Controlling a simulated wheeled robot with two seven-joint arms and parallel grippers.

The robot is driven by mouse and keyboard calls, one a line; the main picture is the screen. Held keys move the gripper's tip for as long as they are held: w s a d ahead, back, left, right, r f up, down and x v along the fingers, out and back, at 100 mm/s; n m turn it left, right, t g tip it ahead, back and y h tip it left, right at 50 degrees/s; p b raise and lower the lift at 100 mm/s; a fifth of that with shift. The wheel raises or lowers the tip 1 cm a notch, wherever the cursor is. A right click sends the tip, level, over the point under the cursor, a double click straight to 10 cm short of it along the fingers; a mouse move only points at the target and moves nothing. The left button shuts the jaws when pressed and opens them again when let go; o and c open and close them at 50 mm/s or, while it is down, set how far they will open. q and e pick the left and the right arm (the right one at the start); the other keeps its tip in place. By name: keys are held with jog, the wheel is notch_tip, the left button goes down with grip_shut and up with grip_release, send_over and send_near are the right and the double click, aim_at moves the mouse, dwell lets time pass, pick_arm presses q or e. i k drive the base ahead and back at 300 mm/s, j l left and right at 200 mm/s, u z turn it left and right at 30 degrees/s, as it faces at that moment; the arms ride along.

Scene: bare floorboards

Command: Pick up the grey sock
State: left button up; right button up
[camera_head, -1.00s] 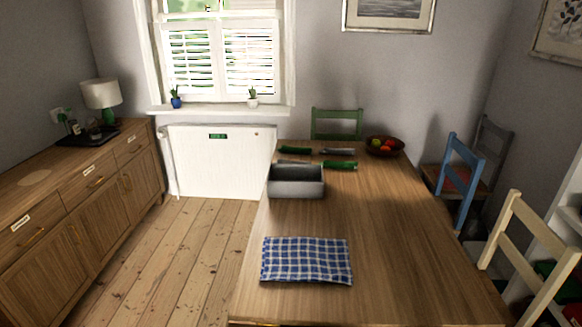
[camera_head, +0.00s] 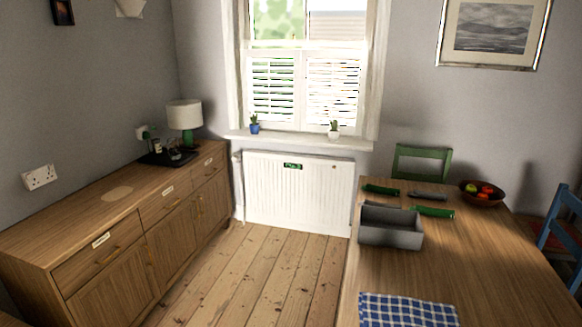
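Neither of my grippers is in the picture. A grey open bin (camera_head: 391,236) stands on the wooden table (camera_head: 480,262); what lies inside it cannot be made out. A blue and white checked cloth (camera_head: 408,311) lies flat at the near edge of the table, cut off by the frame.
A wooden sideboard (camera_head: 72,232) runs along the left wall with a lamp (camera_head: 185,117) on it. Bare floorboards (camera_head: 262,277) lie clear between sideboard and table. A radiator (camera_head: 298,190) stands beyond.

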aim_at(366, 202)
jog(key=i+j+u, duration=0.9)
jog(key=i+z, duration=0.4)
jog(key=i+j+z, duration=0.2)
jog(key=i+z, duration=1)
jog(key=z, duration=0.15)
jog(key=i+j+z, duration=0.2)
jog(key=i+z, duration=0.25)
jog(key=i+j+z, duration=0.2)
jog(key=z, duration=0.3)
jog(key=j, duration=0.1)
